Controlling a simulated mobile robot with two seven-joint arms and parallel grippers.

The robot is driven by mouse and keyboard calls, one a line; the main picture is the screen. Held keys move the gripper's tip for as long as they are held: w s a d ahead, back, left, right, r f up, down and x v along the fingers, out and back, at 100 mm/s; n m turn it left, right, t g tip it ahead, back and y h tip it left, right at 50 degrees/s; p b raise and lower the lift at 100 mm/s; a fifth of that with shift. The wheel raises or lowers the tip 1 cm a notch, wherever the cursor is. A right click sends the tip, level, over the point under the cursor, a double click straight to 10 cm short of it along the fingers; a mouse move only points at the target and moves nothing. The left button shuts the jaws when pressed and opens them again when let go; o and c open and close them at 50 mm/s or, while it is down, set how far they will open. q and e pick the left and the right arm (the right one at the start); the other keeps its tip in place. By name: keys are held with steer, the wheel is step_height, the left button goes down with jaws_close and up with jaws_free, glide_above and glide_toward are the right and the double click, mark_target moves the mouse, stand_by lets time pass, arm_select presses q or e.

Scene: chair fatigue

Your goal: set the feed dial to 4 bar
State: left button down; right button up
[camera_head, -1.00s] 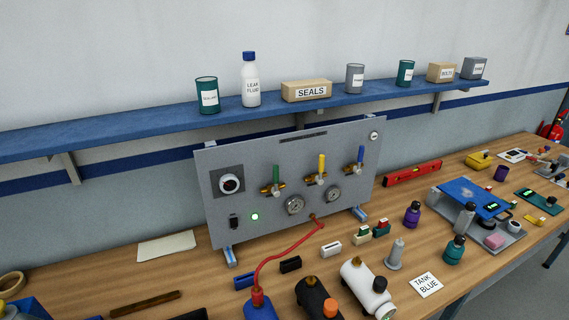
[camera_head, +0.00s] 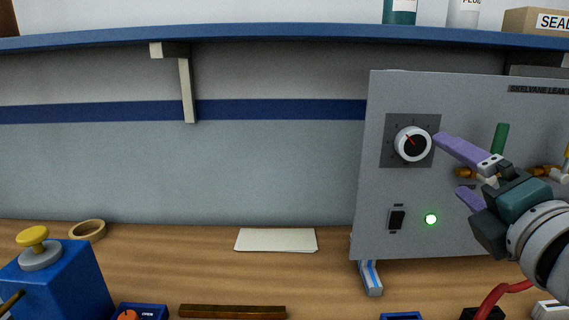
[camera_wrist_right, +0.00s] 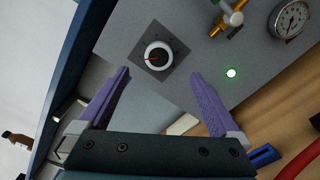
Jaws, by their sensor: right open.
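The feed dial (camera_head: 413,144) is a white-rimmed knob with a black face and a red pointer, on a dark square plate on the grey panel (camera_head: 460,235). Its pointer tilts to the upper left in the head view. The dial also shows in the right wrist view (camera_wrist_right: 158,56), ahead of and between my fingers. My right gripper (camera_head: 448,165) has purple fingers, is open and empty, and is just right of the dial in the head view; it also shows in the right wrist view (camera_wrist_right: 164,82). The scale numbers are too small to read. My left gripper is out of view.
A green-handled valve (camera_head: 499,140) is behind my right gripper. A black switch (camera_head: 397,219) and a lit green lamp (camera_head: 431,219) are below the dial. A pressure gauge (camera_wrist_right: 291,20) shows in the wrist view. The blue shelf (camera_head: 250,40) runs above. Wall left of the panel is clear.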

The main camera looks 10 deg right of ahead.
mark_target(418, 145)
steer(key=x, duration=1)
steer(key=shift+a, duration=0.2)
steer(key=c, duration=1.4)
